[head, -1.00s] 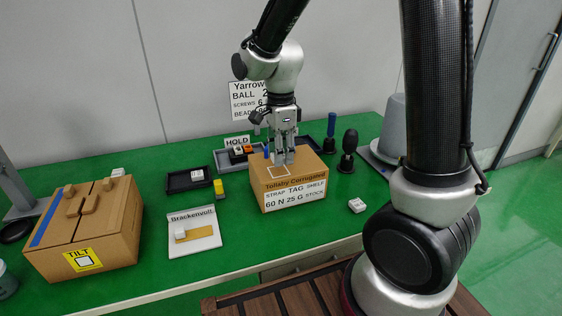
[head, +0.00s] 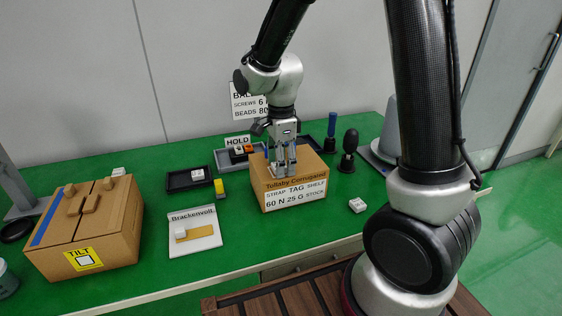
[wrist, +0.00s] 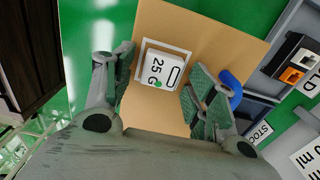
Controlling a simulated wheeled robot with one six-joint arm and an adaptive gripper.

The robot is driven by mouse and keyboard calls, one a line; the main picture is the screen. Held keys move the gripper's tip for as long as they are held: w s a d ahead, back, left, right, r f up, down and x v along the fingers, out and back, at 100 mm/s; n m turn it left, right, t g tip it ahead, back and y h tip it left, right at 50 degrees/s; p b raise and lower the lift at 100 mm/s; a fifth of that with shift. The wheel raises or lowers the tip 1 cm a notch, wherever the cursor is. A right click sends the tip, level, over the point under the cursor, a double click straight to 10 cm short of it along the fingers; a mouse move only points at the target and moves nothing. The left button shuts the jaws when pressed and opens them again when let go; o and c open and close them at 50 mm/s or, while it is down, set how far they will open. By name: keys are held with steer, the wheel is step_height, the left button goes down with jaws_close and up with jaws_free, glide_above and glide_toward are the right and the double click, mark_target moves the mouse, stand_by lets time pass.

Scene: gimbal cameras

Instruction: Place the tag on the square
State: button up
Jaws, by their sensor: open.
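A cardboard box (head: 290,175) labelled "Tollaby Corrugated" stands on the green table, with a white square outline (wrist: 178,47) on its top. In the wrist view a white tag (wrist: 154,70) marked "25 G" lies inside the outline, a little turned against it. My gripper (head: 283,168) is low over the box top. In the wrist view its fingers (wrist: 160,78) are open, one on each side of the tag with gaps between. In the head view the fingers hide the tag and most of the outline.
A larger carton (head: 90,225) marked "TILT" stands at left. A "Brackenvolt" board (head: 205,240), a black tray (head: 180,184) and a yellow block (head: 219,187) lie between. A white block (head: 357,205) and dark upright tools (head: 348,150) are at right. A "HOLD" tray is behind.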

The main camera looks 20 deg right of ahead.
step_height(320, 180, up, 11)
steer(key=s+d+r+n+t, duration=0.2)
steer(key=s+d+r+n, duration=0.1)
steer(key=s+d+n, duration=0.4)
steer(key=s+d+r+n+t, duration=0.2)
steer(key=s+d+r+n, duration=0.2)
steer(key=s+d+n, duration=0.3)
steer(key=s+n, duration=0.4)
steer(key=s, duration=0.1)
steer(key=shift+d, duration=0.15)
